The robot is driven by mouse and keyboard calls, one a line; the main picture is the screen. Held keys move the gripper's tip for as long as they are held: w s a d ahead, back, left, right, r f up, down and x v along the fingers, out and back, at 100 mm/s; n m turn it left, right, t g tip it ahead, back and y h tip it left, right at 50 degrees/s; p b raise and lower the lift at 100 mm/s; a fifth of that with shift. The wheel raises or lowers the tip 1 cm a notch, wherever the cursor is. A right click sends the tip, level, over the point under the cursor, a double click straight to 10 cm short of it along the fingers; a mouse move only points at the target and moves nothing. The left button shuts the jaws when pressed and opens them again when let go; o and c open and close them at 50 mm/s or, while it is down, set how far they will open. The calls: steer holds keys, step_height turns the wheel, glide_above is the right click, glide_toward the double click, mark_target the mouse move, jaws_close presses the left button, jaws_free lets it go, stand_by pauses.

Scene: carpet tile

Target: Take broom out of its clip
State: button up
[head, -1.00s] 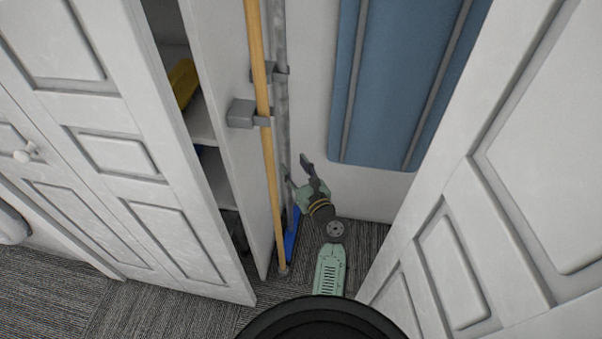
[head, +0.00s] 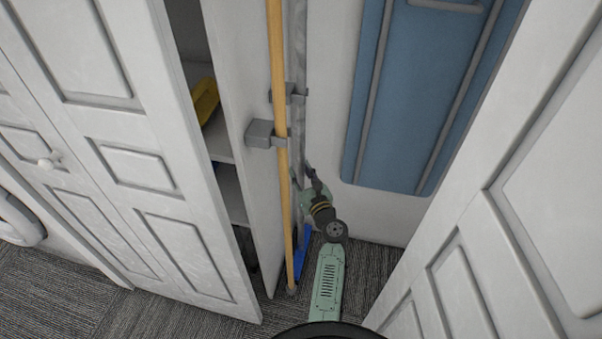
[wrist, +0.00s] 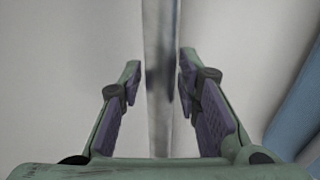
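Two long poles stand upright along the side of a white cabinet. The front one is a wooden pole (head: 281,180) held in a grey clip (head: 263,134). Behind it a grey metal pole (head: 299,50) sits in a second grey clip (head: 292,95), with a blue foot (head: 303,250) at the floor near its lower end. Which pole is the broom is not clear; the bristles are not visible. My gripper (head: 302,173) is below the clips, at the grey pole. In the wrist view my gripper (wrist: 159,75) is open, with the grey pole (wrist: 160,60) between its fingers, closer to the right one.
The open cabinet's shelves hold a yellow item (head: 205,100). A blue folded board (head: 410,100) hangs on the back wall to the right. A white panelled door (head: 510,230) bounds the right side. Carpet (head: 180,300) is clear at the front left.

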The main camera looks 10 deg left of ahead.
mark_target(303, 160)
jaws_close()
stand_by(0.6)
stand_by(0.4)
stand_by(0.5)
steer(key=shift+r+p, duration=3.35)
steer(key=shift+r, duration=0.15)
steer(key=shift+f, duration=0.1)
steer(key=d, duration=0.9)
